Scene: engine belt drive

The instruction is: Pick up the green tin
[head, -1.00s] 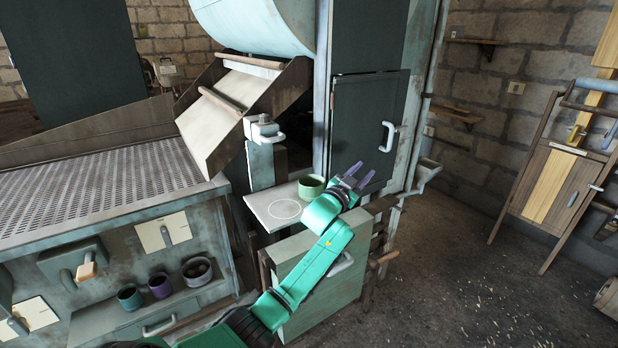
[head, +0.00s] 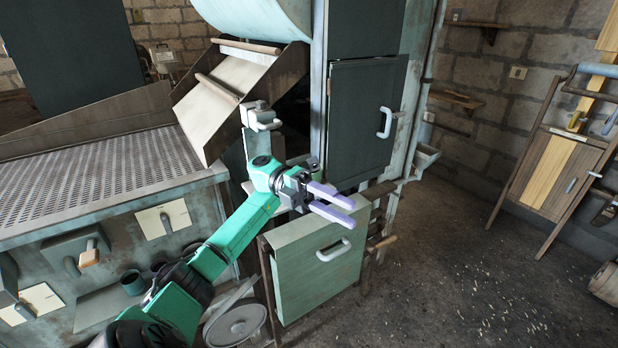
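My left gripper (head: 345,208) is in front of the small pale shelf beside the dark cabinet. Its two purple fingers are apart, point right and hold nothing that I can see. The olive-green tin seen on this shelf earlier is not clearly visible now; my gripper and wrist cover that spot. I cannot tell whether the gripper touches it. A darker teal tin (head: 132,283) stands on the low shelf at the lower left. My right gripper is not in view.
The dark cabinet door (head: 365,115) with a white handle stands behind my gripper. A pale green drawer front (head: 318,275) is below it. A grey post with a clamp-like top (head: 258,118) rises to the left. Open floor lies to the right.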

